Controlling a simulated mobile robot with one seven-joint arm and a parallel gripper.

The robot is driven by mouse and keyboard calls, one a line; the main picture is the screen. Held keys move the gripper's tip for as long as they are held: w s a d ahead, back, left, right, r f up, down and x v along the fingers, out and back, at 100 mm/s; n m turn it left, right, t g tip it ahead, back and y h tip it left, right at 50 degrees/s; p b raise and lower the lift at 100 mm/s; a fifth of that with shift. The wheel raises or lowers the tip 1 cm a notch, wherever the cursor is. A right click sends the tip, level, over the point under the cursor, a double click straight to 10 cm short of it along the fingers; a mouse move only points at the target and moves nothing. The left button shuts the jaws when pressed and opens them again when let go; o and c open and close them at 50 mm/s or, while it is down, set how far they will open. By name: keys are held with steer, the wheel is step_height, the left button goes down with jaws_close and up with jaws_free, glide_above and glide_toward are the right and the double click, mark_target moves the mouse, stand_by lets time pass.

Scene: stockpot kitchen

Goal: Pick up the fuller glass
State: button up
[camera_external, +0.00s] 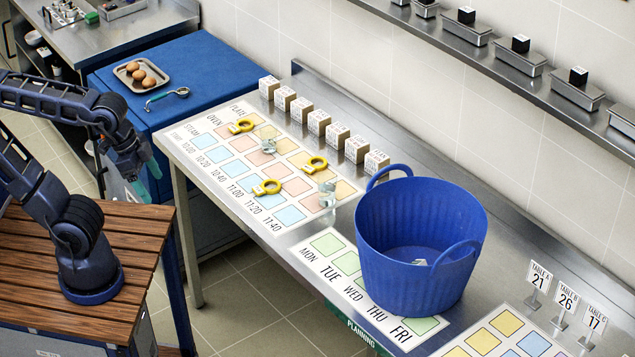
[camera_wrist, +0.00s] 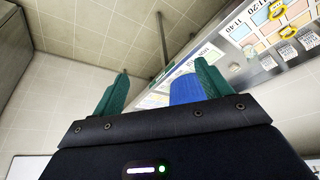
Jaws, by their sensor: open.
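One clear glass (camera_external: 327,194) stands on the printed sheet at its right end, left of the blue tub. A second small clear glass-like item (camera_external: 268,146) sits further left among the coloured squares. How full each one is, I cannot tell at this size. My gripper (camera_external: 147,179) hangs at the left, past the table's left end and well away from both. In the wrist view its two green fingers (camera_wrist: 160,75) stand apart with nothing between them.
A large blue tub (camera_external: 415,265) stands on the steel table, right of the nearer glass. Yellow rings (camera_external: 267,187) lie on the sheet around the glasses. Several white blocks (camera_external: 318,122) line the back. A blue cabinet (camera_external: 205,75) bears a tray of eggs (camera_external: 141,76) and a ladle.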

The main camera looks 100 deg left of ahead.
steer(key=shift+w, duration=0.1)
steer(key=w+a+n+h, duration=0.2)
steer(key=w+a+n, duration=0.2)
steer(key=w+n, duration=0.65)
steer(key=n+t, duration=0.2)
steer(key=n, duration=2.1)
glide_above(335, 192)
steer(key=s+a, duration=0.2)
steer(key=s, duration=0.6)
step_height(335, 192, down, 19)
steer(key=shift+y, duration=0.4)
steer(key=shift+x, duration=5.4)
steer(key=shift+s+a, duration=0.1)
steer(key=shift+a, duration=0.05)
steer(key=c, duration=1.2)
steer(key=shift+r, duration=0.15)
steer(key=shift+c, duration=0.2)
step_height(335, 192, up, 20)
steer(key=shift+f, duration=0.25)
